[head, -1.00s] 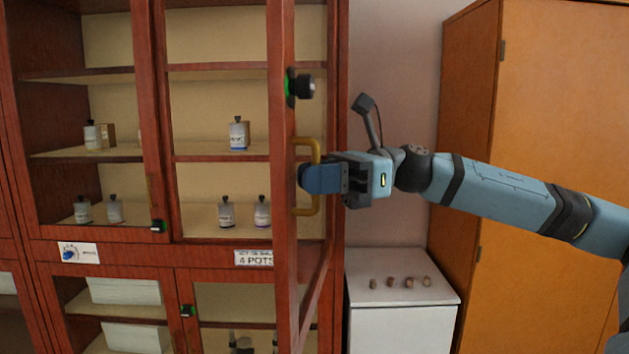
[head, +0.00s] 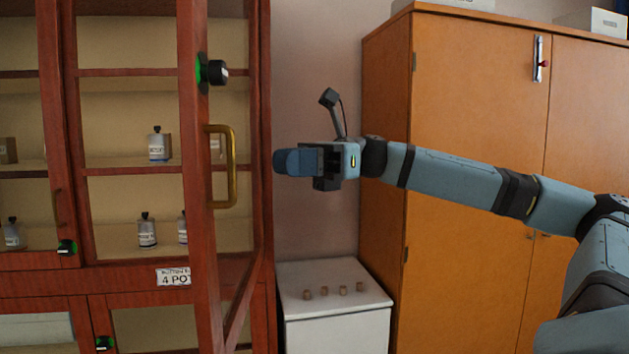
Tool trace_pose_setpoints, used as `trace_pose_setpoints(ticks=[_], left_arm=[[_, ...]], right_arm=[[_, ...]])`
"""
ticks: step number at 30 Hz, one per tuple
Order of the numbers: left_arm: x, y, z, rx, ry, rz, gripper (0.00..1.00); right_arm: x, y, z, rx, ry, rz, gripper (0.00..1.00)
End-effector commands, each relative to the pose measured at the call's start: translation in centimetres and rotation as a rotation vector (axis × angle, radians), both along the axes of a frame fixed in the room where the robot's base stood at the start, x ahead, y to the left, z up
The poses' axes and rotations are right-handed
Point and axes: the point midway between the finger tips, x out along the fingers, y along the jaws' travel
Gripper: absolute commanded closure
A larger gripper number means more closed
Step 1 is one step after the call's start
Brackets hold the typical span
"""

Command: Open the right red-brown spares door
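The right red-brown door (head: 193,140) of the glazed cabinet stands swung out toward me, seen nearly edge-on. It carries a brass bar handle (head: 233,165) and a black knob (head: 214,71) with a green ring above it. My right gripper (head: 284,162) is to the right of the handle, clear of it, with its blue fingers pointing left at about handle height. Nothing shows in the fingers. They are seen from the side, so the gap between them is hidden. My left gripper is out of view.
The shelves behind the door hold several small bottles (head: 147,230). A white cabinet (head: 335,296) with several small brown pieces on top stands below my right gripper. An orange cupboard (head: 480,75) stands at the right, behind my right arm.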

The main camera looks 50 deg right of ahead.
Motion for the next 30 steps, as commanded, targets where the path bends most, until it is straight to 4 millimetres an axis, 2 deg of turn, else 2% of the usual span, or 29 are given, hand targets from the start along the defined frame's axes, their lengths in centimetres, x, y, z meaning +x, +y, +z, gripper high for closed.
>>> trace_pose_setpoints(ticks=[3,9,17,30], left_arm=[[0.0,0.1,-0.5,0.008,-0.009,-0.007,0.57],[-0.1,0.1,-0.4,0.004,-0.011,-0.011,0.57],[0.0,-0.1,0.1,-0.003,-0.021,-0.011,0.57],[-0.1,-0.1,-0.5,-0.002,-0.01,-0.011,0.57]], right_arm=[[-0.8,-2.2,-0.2,0.001,-0.001,-0.003,0.78],[-1.4,-4.1,0.0,-0.001,0.0,0.0,0.78],[-1.5,-4.4,0.1,0.0,0.001,0.001,0.78],[-1.5,-4.3,0.0,-0.001,0.001,0.001,0.78]])
